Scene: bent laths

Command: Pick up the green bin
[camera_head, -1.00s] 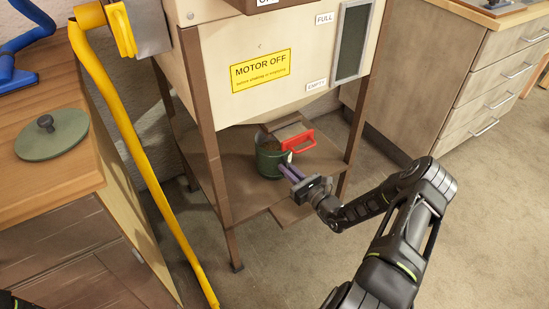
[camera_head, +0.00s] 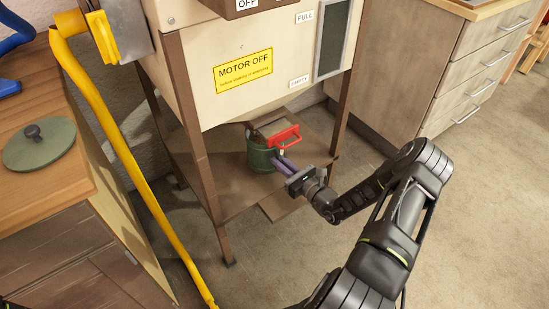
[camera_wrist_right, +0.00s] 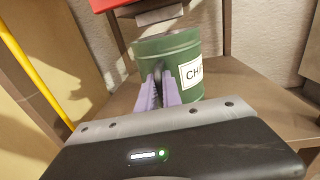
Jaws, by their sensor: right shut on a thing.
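The green bin (camera_head: 262,155) stands upright on the low brown shelf under the cream machine. It also shows in the right wrist view (camera_wrist_right: 187,58), with a white label reading "CH", the rest cut off. My right gripper (camera_head: 281,162) reaches in from the right, its purple fingers shut on the near side of the bin. In the right wrist view the fingers (camera_wrist_right: 159,88) meet the bin's front, left of the label. The bin's base is partly hidden by the fingers. My left gripper is not in view.
A red handle (camera_head: 285,136) sits just above the bin, below the cream machine (camera_head: 225,110). Brown legs frame the shelf (camera_head: 235,198). A yellow bent pipe (camera_head: 125,165) stands at left, beside a wooden cabinet with a green lid (camera_head: 40,145). Open floor lies at right.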

